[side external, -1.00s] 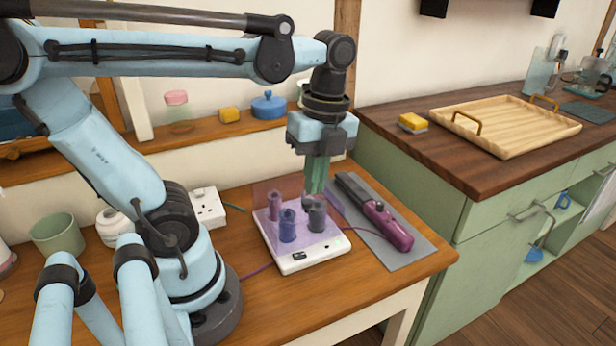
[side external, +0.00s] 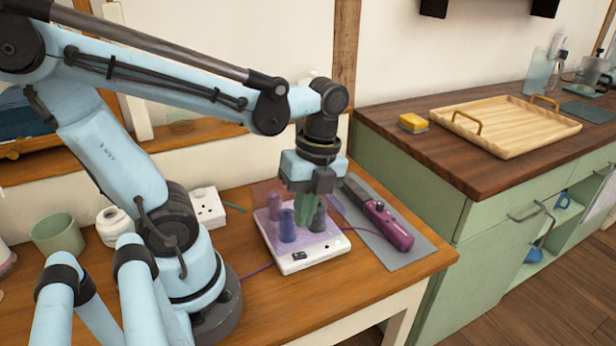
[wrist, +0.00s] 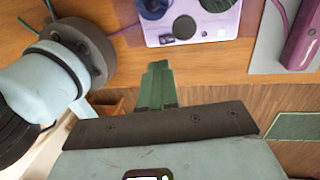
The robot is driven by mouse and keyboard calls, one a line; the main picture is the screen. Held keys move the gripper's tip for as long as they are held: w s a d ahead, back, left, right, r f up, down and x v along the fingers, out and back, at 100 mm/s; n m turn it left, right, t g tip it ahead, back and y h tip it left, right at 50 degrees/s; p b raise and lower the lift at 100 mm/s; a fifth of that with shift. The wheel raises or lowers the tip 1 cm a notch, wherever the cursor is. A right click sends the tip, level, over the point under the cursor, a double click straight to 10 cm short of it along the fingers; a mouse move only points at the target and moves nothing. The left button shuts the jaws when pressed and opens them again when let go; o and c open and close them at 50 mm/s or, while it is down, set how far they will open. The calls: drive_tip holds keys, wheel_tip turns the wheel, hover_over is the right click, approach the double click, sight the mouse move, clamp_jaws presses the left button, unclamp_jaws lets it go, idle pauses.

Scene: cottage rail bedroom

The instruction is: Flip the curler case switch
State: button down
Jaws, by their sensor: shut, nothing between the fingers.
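The curler case (side external: 318,249) is a white box with a translucent purple cover and several rollers inside, on the wooden table. Its small dark switch (side external: 299,256) is on the left part of the near edge, and it also shows in the wrist view (wrist: 166,39). I cannot tell which way the switch is set. My gripper (side external: 308,222) points down with its green fingers shut and empty, overlapping the rollers in the side view. In the wrist view, the fingertips (wrist: 157,64) appear just below the switch, apart from it in the picture. Their height over the case is unclear.
A magenta curling iron (side external: 388,226) lies on a grey mat (side external: 412,252) right of the case. A white socket block (side external: 208,207), a white spool (side external: 115,226) and a green cup (side external: 57,236) stand left. Table is clear in front of the case.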

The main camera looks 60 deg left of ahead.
sight(296, 257)
drive_tip(key=shift+s+f, duration=0.25)
drive_tip(key=shift+f, duration=1)
drive_tip(key=shift+s+f, duration=0.2)
drive_tip(key=shift+f, duration=1.05)
drive_tip(key=shift+s+f, duration=0.25)
drive_tip(key=shift+f, duration=1)
drive_tip(key=shift+s+f, duration=0.1)
drive_tip(key=shift+s+f+t, duration=0.1)
drive_tip(key=shift+f+t, duration=0.05)
drive_tip(key=shift+t, duration=0.45)
drive_tip(key=shift+w, duration=0.9)
drive_tip(key=shift+r, duration=0.2)
wheel_tip(296, 257, up, 14)
drive_tip(key=w, duration=0.2)
drive_tip(key=shift+w+f, duration=0.15)
drive_tip(key=shift+w, duration=0.15)
